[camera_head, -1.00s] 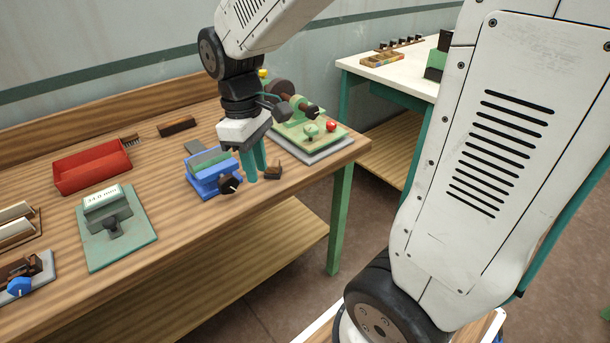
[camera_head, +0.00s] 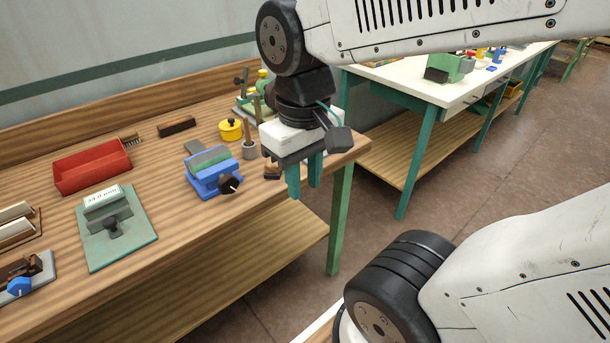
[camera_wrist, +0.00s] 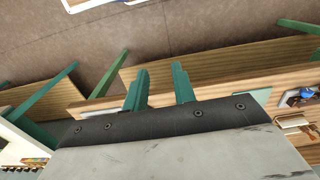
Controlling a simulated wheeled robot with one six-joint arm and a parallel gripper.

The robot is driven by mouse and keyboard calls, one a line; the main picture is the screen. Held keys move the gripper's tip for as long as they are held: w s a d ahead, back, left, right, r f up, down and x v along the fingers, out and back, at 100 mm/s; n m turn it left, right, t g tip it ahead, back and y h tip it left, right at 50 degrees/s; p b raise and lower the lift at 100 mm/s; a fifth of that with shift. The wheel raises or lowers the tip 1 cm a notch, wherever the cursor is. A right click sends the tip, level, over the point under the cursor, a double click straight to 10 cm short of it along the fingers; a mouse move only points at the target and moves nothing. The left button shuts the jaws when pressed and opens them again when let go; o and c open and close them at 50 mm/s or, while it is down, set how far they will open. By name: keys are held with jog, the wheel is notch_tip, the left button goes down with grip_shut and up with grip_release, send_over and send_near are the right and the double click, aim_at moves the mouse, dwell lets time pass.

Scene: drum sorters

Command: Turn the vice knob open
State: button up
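The vice (camera_head: 208,178) is blue with a green-grey block between its jaws, and it stands on the wooden bench near the front edge. Its dark knob (camera_head: 228,184) faces the front and bears a pale mark. My gripper (camera_head: 304,190) has green fingers and hangs to the right of the vice, apart from it, by the bench's front right corner. In the wrist view my gripper (camera_wrist: 160,82) shows its two fingers apart with nothing between them. The vice and knob cannot be made out in the wrist view.
A small brown block (camera_head: 272,172) lies right of the vice. A yellow pot (camera_head: 231,130) and a grey cylinder (camera_head: 249,148) stand behind. A green plate device (camera_head: 124,245) and red tray (camera_head: 92,168) are to the left. Open floor lies before the bench.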

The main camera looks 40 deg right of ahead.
jog(key=shift+s, duration=0.1)
dwell(0.4)
jog(key=m+y, duration=0.4)
jog(key=m, duration=1.3)
send_over(227, 176)
jog(key=d, duration=0.2)
jog(key=f, duration=1)
jog(key=shift+s+d, duration=0.1)
jog(key=shift+s, duration=0.1)
jog(key=shift+w+r+m+y, duration=0.1)
jog(key=shift+w+m+y, duration=0.05)
jog(key=shift+m+y, duration=0.15)
jog(key=shift+a+f+m, duration=0.2)
jog(key=shift+f+m, duration=0.1)
jog(key=shift+f, duration=0.1)
jog(key=x, duration=0.7)
